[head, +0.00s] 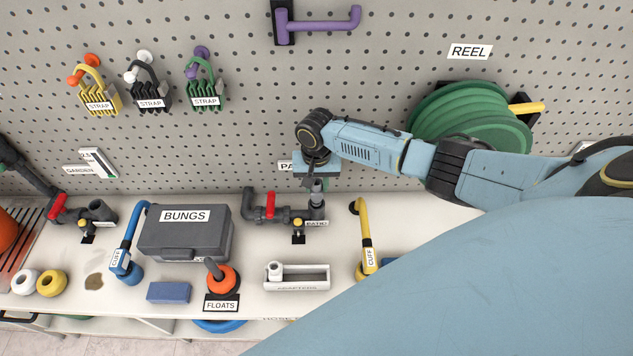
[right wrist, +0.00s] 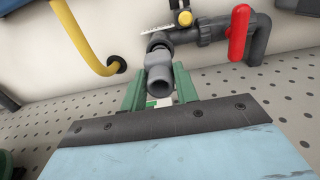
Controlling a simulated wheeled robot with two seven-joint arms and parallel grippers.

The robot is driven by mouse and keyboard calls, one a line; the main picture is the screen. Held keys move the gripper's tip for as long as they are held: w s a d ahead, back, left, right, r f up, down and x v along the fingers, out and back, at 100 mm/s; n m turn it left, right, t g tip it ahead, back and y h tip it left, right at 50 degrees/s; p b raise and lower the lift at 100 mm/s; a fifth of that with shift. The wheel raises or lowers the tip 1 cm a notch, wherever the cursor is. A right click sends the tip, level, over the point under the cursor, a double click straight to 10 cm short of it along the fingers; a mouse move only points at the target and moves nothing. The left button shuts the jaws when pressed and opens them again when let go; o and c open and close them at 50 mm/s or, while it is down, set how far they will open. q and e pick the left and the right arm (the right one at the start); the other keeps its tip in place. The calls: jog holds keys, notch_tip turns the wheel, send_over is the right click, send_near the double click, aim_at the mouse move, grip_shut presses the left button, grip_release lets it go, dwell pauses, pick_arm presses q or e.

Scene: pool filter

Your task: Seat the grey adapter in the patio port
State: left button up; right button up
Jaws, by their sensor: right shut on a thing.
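The patio port (head: 318,212) is the upright open end of a dark grey pipe with a red valve handle (head: 271,205), beside the PATIO label. My right gripper (head: 316,176) is above it, its green fingers shut on the grey adapter (head: 317,190). In the right wrist view the adapter (right wrist: 160,80) is between the fingers, its wide open end towards the camera. Its far end lines up with the port (right wrist: 158,42) and meets or overlaps its mouth. I cannot tell how deep it sits. My left gripper is not in view.
The grey BUNGS case (head: 185,232) stands left of the port. The adapters tray (head: 297,286) with a white piece is in front. A yellow cuff hose (head: 365,235) is to the right, and shows in the right wrist view. The pegboard with a green reel (head: 465,120) is behind.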

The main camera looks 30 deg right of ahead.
aim_at(317, 192)
jog(key=shift+f+b, duration=1.05)
jog(key=shift+f, duration=0.9)
jog(key=o, duration=1.1)
jog(key=shift+o, duration=0.2)
notch_tip(317, 192, up, 5)
jog(key=p, duration=0.5)
jog(key=shift+p, duration=0.4)
